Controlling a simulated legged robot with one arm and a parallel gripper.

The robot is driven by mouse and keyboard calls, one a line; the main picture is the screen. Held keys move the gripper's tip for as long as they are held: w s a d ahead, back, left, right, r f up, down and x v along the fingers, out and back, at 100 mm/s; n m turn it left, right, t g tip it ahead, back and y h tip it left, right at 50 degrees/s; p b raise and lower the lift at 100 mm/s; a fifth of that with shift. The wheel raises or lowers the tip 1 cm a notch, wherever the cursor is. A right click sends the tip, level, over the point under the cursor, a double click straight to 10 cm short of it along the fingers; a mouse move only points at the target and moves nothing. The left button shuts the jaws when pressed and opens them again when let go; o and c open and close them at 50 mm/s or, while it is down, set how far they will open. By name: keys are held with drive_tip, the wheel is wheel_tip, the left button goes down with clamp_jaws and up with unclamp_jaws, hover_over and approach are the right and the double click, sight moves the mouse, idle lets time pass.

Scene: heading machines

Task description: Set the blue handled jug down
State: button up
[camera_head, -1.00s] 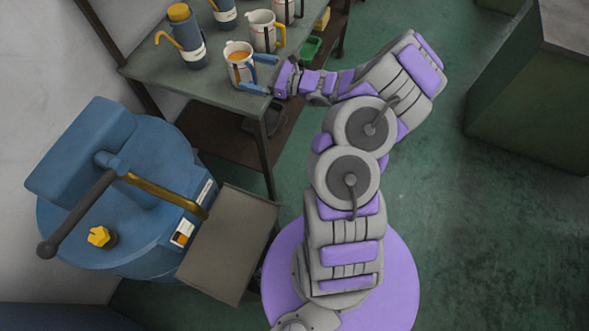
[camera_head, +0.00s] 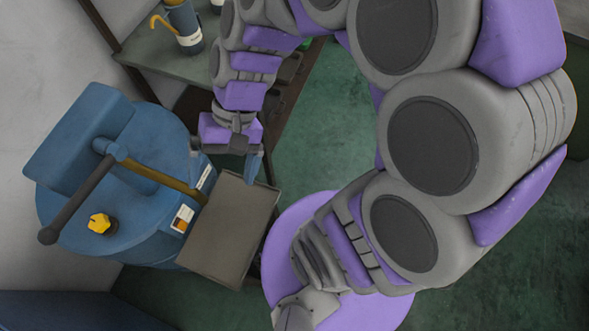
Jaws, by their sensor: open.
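My gripper (camera_head: 227,158) hangs open over the upper edge of the flat grey-brown tray (camera_head: 230,235) on the blue machine. One blue finger shows clearly on its right side; the other is mostly hidden. I see nothing between the fingers. The white jug with the blue handle is not visible now; my arm covers the part of the grey-green shelf (camera_head: 150,55) where it stood earlier. The visible surface of the tray is bare.
The round blue machine (camera_head: 150,225) has a long dark lever (camera_head: 80,203) and a yellow knob (camera_head: 99,223). Green floor (camera_head: 310,140) is clear between the shelf and my arm.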

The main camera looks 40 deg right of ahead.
drive_tip(key=s+d+n+t+h, duration=0.1)
drive_tip(key=s+d+n+h, duration=0.1)
drive_tip(key=s+d+h, duration=0.4)
drive_tip(key=s+d, duration=0.2)
drive_tip(key=d, duration=0.2)
drive_tip(key=shift+r+n, duration=0.15)
drive_tip(key=shift+n, duration=0.25)
drive_tip(key=shift+s, duration=0.1)
idle(0.5)
